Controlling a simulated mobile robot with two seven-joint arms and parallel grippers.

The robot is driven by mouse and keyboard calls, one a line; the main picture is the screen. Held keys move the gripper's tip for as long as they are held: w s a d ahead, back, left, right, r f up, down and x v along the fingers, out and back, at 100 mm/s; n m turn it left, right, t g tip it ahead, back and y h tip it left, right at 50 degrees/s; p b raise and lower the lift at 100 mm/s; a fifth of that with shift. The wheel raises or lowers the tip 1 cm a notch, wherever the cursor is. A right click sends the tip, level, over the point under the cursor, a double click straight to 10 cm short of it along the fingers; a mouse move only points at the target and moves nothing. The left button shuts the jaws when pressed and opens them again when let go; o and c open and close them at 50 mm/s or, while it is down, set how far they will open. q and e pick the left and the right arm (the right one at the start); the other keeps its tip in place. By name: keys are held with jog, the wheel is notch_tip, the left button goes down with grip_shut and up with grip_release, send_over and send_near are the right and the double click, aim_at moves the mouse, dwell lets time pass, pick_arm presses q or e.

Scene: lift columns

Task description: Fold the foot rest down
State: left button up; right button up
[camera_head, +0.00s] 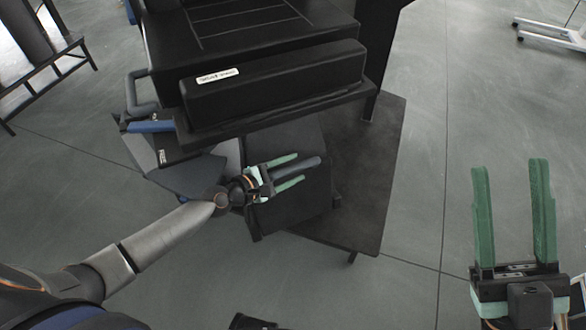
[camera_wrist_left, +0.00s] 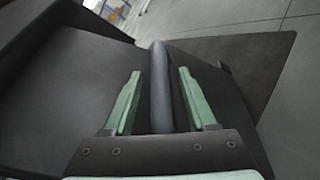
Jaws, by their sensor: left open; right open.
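The black seat (camera_head: 270,80) with a padded front edge and a small white label is at the top middle of the head view. The foot rest, a dark flat panel (camera_head: 300,205), is below its front edge; it also shows in the left wrist view (camera_wrist_left: 60,105). A grey rounded bar (camera_head: 305,165) stands out at the panel; it also shows in the left wrist view (camera_wrist_left: 160,85). My left gripper (camera_head: 295,168) is open, its green fingers on either side of the bar, apart from it. My right gripper (camera_head: 512,165) is open and empty, away from the seat at right.
A dark base plate (camera_head: 385,150) lies beside and under the seat. A blue-and-black bracket (camera_head: 150,127) is at the seat's left. A dark metal frame (camera_head: 50,75) stands at the far left and a white wheeled base (camera_head: 550,32) at the upper right. The grey floor between is clear.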

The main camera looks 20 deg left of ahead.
pick_arm(q)
jog(key=shift+w+d+f, duration=0.1)
jog(key=shift+w+d, duration=0.05)
jog(key=shift+w, duration=0.1)
grip_shut()
dwell(0.3)
dwell(0.9)
